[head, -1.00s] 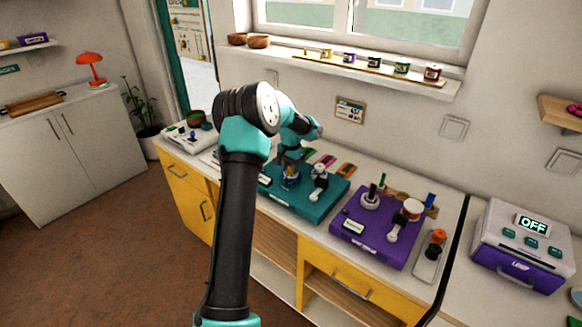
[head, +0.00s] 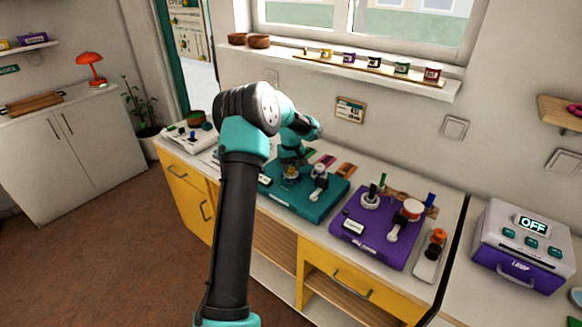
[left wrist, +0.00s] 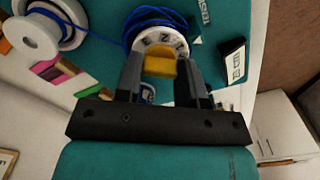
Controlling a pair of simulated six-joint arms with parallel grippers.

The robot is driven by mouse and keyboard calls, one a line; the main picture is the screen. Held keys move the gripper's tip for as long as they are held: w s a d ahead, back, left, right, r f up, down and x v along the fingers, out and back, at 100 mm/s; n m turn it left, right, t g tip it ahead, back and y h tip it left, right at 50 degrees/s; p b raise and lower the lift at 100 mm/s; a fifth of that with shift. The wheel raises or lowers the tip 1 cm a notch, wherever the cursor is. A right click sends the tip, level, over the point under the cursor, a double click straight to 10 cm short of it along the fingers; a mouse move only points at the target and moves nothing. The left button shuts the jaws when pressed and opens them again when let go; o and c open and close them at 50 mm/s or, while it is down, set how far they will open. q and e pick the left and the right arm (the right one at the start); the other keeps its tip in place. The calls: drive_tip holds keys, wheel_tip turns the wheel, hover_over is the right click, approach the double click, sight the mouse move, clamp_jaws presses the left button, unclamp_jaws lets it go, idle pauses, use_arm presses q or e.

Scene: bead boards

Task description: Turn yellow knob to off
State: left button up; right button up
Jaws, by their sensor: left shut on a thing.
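The yellow knob (left wrist: 160,66) sits on a white dial (left wrist: 160,38) with dark markings, on the teal board (left wrist: 225,30). In the left wrist view my left gripper (left wrist: 161,72) is shut on the knob, one finger at each side. In the head view my left gripper (head: 291,168) reaches down onto the teal board (head: 320,212), and the knob (head: 290,172) shows only in part below it. I cannot read which marking the knob points to. My right gripper is not in view.
A white spool (left wrist: 32,38) with blue cord stands beside the dial. A purple board (head: 345,240) with upright pegs lies to the right. Farther right is a device (head: 520,245) whose display reads OFF. A shelf with small pots (head: 380,66) runs under the window.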

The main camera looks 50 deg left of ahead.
use_arm(q)
drive_tip(key=n, duration=0.3)
drive_tip(key=shift+n, duration=2.3)
drive_tip(key=o, duration=0.9)
drive_tip(key=shift+o, duration=0.2)
wheel_tip(320, 180, up, 18)
drive_tip(key=shift+f, duration=0.25)
